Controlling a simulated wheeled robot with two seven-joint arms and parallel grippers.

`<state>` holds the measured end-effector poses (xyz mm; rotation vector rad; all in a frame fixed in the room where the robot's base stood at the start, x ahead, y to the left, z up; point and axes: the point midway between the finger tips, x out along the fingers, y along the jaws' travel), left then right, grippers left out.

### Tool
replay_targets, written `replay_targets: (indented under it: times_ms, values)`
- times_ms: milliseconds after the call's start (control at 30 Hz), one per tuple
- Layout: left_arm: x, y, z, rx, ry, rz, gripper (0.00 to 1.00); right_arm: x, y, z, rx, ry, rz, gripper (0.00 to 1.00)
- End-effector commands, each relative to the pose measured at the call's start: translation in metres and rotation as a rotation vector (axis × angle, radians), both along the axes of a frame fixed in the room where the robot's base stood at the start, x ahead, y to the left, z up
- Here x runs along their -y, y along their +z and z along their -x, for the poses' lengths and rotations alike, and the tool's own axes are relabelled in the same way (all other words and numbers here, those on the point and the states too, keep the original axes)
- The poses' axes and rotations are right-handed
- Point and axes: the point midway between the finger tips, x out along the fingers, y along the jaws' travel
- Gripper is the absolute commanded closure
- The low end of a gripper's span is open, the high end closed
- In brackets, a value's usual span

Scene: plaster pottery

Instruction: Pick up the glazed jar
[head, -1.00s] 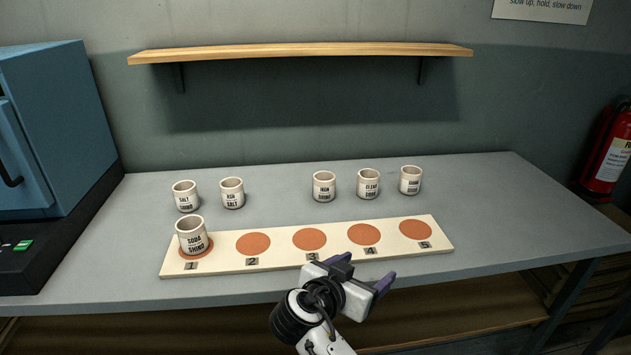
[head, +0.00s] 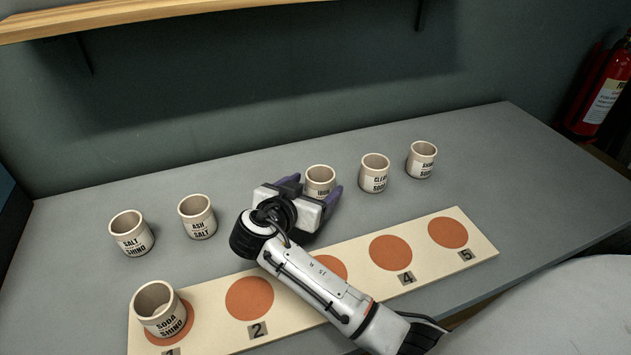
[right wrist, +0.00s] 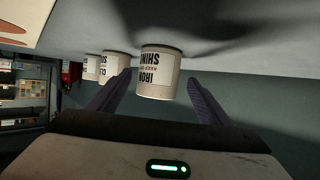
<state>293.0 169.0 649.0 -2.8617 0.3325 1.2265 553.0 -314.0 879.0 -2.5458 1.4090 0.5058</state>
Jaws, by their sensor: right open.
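The jar labelled "IRON SHINO" (head: 320,181) stands upright in the middle of the back row. It also shows in the right wrist view (right wrist: 158,75), ahead of the fingers. My right gripper (head: 312,187) is open, with its purple fingers on either side of this jar; whether they touch it cannot be told. Other cream jars are "SALT SHINO" (head: 131,234), "ASH SALT" (head: 197,217), "CLEAR SODA" (head: 374,173) and one at the right end (head: 421,160). The "SODA SHINO" jar (head: 160,308) stands on spot 1 of the board. My left gripper is not in view.
The pale board (head: 481,249) has numbered orange spots; spots 2, 4 and 5 are bare, and my right arm partly covers spot 3. A wooden shelf (head: 150,19) hangs on the wall. A fire extinguisher (head: 603,95) is at the right.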

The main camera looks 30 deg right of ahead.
Motion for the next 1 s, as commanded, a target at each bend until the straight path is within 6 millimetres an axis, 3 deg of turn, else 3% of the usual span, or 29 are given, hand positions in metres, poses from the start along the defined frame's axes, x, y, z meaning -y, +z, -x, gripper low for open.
replay_targets:
  times_ms: [500,833,1000]
  values:
    - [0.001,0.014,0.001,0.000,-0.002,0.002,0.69,0.051,-0.018,-0.027,-0.001,0.001,0.002,0.28]
    - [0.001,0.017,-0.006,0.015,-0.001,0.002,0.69,0.055,-0.022,-0.030,0.001,0.001,-0.002,0.28]
    - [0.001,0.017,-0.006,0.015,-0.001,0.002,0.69,0.055,-0.022,-0.030,0.001,0.001,-0.002,0.56]
